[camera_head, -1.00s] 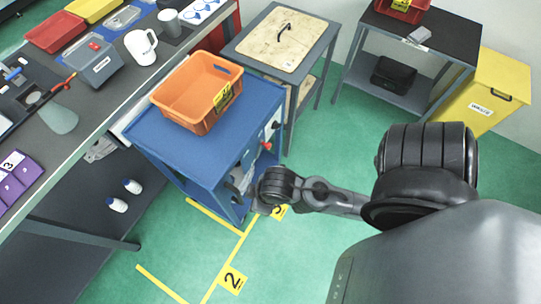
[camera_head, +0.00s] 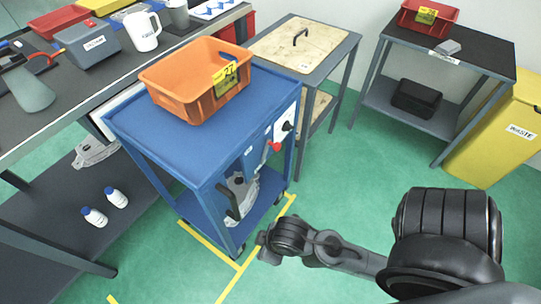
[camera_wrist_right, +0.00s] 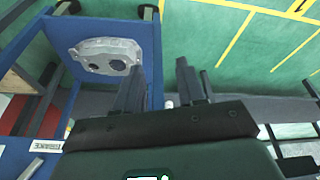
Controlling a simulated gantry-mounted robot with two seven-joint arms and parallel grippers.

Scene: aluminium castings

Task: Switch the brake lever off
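A red lever or knob (camera_head: 275,146) sticks out from the side panel of the blue cart (camera_head: 262,95); I cannot tell its setting. A black round knob (camera_head: 287,126) sits just above it on the panel. A small white label (camera_wrist_right: 47,146) shows on a blue part in the right wrist view, its text hard to read. My right gripper (camera_wrist_right: 160,88) is open with nothing between its fingers. In the head view my right arm's wrist (camera_head: 290,236) is low in front of the cart, apart from the red lever. My left gripper is not in view.
An orange crate (camera_head: 195,100) stands on the cart. A yellow waste bin (camera_head: 500,142) is right. Green floor (camera_head: 345,165) is clear between.

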